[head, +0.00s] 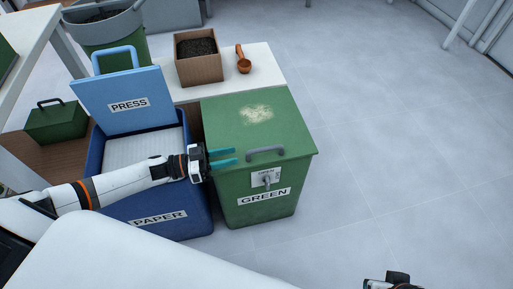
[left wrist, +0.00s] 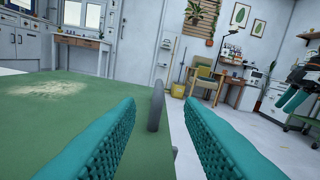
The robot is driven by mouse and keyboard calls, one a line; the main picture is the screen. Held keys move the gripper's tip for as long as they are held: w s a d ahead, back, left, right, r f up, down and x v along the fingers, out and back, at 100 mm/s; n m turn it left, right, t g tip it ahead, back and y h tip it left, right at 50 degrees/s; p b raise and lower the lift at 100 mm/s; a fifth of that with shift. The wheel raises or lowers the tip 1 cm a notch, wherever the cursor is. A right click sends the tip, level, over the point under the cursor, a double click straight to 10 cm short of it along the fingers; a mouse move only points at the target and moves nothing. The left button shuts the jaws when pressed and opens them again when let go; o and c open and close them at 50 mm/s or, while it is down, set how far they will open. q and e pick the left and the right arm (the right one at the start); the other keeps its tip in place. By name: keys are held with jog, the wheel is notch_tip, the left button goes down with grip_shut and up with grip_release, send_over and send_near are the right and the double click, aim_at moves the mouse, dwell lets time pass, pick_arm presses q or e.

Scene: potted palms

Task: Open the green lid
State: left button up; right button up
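The green lid (head: 235,125) lies flat and closed on the green bin (head: 230,202), which carries a GREEN label. A grey handle (head: 266,153) stands at the lid's front edge. In the left wrist view the lid (left wrist: 40,120) fills the lower left, and the handle (left wrist: 156,105) stands upright beyond the gap between the fingers. My left gripper (head: 224,158) is at the lid's left front, to the left of the handle and apart from it. Its two teal fingers (left wrist: 160,135) are open with nothing between them.
A blue bin (head: 190,217) labelled PAPER stands left of the green bin, its light blue PRESS lid (head: 125,85) raised. A cardboard box of soil (head: 198,68) and an orange scoop (head: 243,62) sit on the white bench (head: 265,75) behind. The floor on the right is clear.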

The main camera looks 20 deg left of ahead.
aim_at(256, 151)
pick_arm(q)
jog(key=x, duration=0.8)
jog(key=shift+w+d+b, duration=0.15)
jog(key=shift+w+b, duration=0.1)
jog(key=shift+b, duration=0.1)
jog(key=shift+f, duration=0.1)
grip_shut()
